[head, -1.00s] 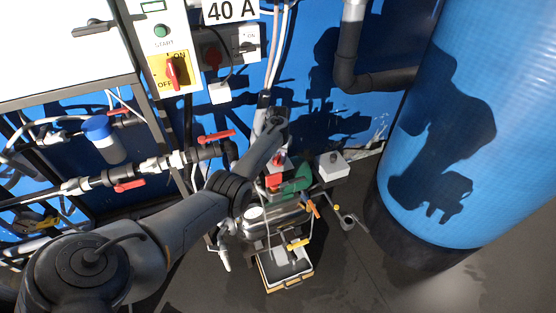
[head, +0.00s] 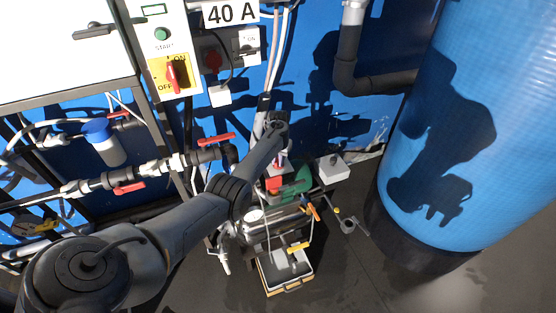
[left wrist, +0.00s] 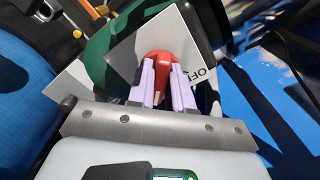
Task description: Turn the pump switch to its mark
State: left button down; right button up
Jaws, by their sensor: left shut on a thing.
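The pump switch is a red knob (left wrist: 161,60) on a pale square plate (left wrist: 182,38) with "OFF" printed beside it in the left wrist view. My left gripper (left wrist: 163,75) has its two lilac fingers closed on the sides of the knob. The plate sits in front of a green rounded body (left wrist: 118,35). In the head view my left gripper (head: 281,158) is over the green pump (head: 292,184), and my wrist largely hides the switch there. The knob's pointer and mark cannot be made out clearly. My right gripper is not in view.
A red-handled valve (head: 216,139) on the pipework lies just left of my forearm. A white box (head: 332,168) stands right of the pump, with a large blue tank (head: 470,120) beyond. A yellow panel (head: 174,75) has another red ON/OFF switch. Floor is clear at lower right.

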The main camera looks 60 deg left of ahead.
pick_arm(q)
jog(key=n+p, duration=0.1)
jog(key=n, duration=0.1)
jog(key=shift+r+n+p, duration=0.1)
jog(key=shift+n+p, duration=0.25)
jog(key=shift+n, duration=0.05)
jog(key=shift+w+d+n, duration=0.1)
jog(key=shift+n, duration=0.8)
jog(key=n, duration=0.2)
jog(key=shift+n+p, duration=0.3)
jog(key=shift+n, duration=0.1)
jog(key=n, duration=0.2)
jog(key=shift+f+n, duration=0.2)
jog(key=shift+n, duration=0.2)
jog(key=n+b, duration=0.1)
jog(key=n, duration=0.1)
jog(key=shift+w+n, duration=0.1)
jog(key=shift+n, duration=0.2)
jog(key=n+b, duration=0.1)
jog(key=n, duration=0.2)
jog(key=shift+n, duration=0.4)
jog(key=shift+n+b, duration=0.35)
jog(key=shift+n, duration=0.15)
